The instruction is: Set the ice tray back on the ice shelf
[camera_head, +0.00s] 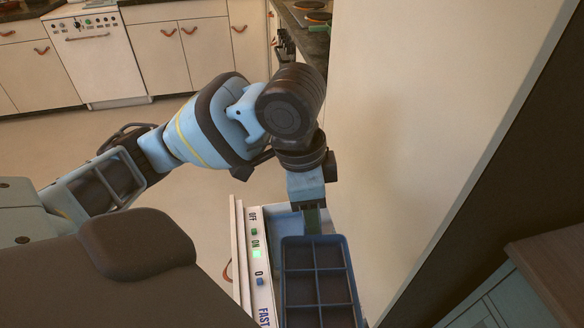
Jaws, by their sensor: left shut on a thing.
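The ice tray (317,270) is a dark blue tray with several square compartments, at the bottom centre of the head view. Its lower end is cut off by the frame. My left gripper (312,217) points down and is shut on the tray's far end. The tray sits beside a white control panel (257,262) with a lit green ON light. Pale blue surfaces show behind and beside the tray, partly hidden by it and by my gripper. I cannot tell which of them is the ice shelf, or whether the tray touches it. My right gripper is not in view.
A tall cream panel (420,110) rises close to the right of my left gripper. White cabinets with leather pulls (190,55) and a white appliance (95,55) stand at the back. The floor (100,130) between is clear. A wooden top (555,265) is at lower right.

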